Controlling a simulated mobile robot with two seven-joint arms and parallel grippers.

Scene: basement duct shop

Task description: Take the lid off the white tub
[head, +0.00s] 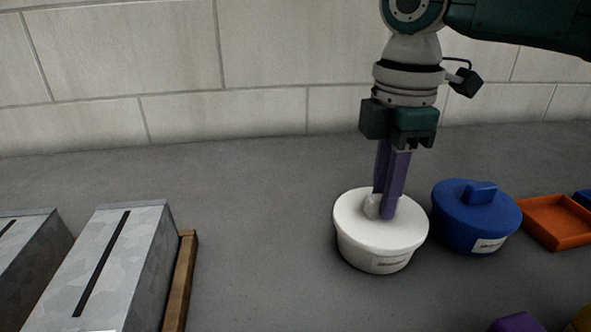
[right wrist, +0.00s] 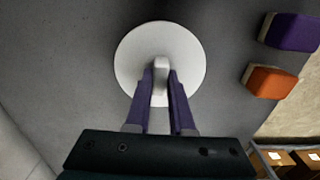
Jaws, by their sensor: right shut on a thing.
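The white tub (head: 376,258) stands upright on the grey surface, right of the middle in the head view, with a small label on its front. Its round white lid (head: 352,214) sits on top, and the lid also shows from above in the right wrist view (right wrist: 132,62). My right gripper (head: 383,208) points straight down over the lid. Its purple fingers are shut on the lid's knob (right wrist: 160,66), one finger on each side. The knob is partly hidden by the fingers in the head view. My left gripper is not in view.
A blue lidded tub (head: 462,222) stands close on the right of the white tub. An orange tray (head: 552,226) lies farther right. A purple block (head: 517,322) is at the front edge. Grey metal boxes with slots (head: 128,262) stand at left beside a wooden strip (head: 181,280). The surface between is clear.

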